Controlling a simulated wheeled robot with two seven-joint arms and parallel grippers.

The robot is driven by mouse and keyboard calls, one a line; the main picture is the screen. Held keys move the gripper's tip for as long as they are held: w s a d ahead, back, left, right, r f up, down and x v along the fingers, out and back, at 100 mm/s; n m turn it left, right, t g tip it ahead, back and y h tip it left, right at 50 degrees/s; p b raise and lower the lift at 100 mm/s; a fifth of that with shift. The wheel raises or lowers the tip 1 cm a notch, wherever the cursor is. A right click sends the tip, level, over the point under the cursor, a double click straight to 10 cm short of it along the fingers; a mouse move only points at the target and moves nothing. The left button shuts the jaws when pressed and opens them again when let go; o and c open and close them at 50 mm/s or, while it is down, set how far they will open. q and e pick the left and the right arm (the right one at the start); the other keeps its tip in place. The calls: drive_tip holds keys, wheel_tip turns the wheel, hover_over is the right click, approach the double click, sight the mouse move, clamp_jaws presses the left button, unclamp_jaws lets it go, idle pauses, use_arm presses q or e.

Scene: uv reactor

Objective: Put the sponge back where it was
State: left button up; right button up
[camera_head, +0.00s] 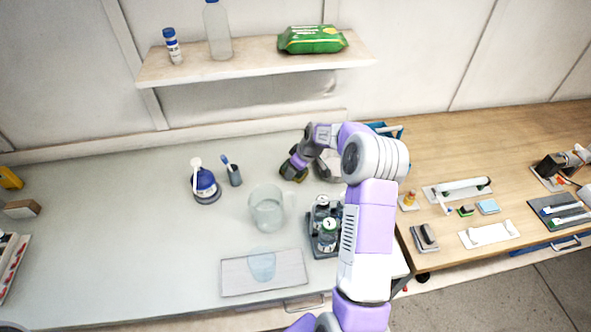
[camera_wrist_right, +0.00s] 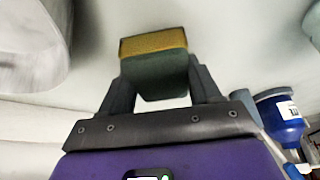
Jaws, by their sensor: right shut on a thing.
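The sponge (camera_wrist_right: 153,44) is a block with a yellow layer and a dark green layer. My right gripper (camera_wrist_right: 153,88) is shut on it, with one finger on each side. In the head view my right gripper (camera_head: 294,168) is at the back of the grey counter, left of a pale round vessel (camera_head: 328,168) that my arm partly hides. The sponge is mostly covered by the gripper there. I cannot tell whether the sponge touches the counter. My left gripper is not in view.
A glass beaker (camera_head: 267,209) and a dark bottle rack (camera_head: 315,240) stand in front of my gripper. A blue wash bottle (camera_head: 205,184) and a dark cup with a brush (camera_head: 235,176) stand to the left. A shelf (camera_head: 255,62) hangs above. The left counter is largely clear.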

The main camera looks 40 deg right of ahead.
drive_tip(key=shift+f, duration=0.2)
drive_tip(key=shift+f, duration=0.2)
drive_tip(key=o, duration=1)
drive_tip(key=shift+r, duration=0.1)
drive_tip(key=shift+r, duration=0.1)
drive_tip(key=shift+r, duration=0.25)
drive_tip(key=p+v, duration=0.1)
drive_tip(key=v, duration=1)
drive_tip(key=shift+s+d+r, duration=0.1)
drive_tip(key=shift+s+r, duration=0.15)
drive_tip(key=shift+r, duration=0.1)
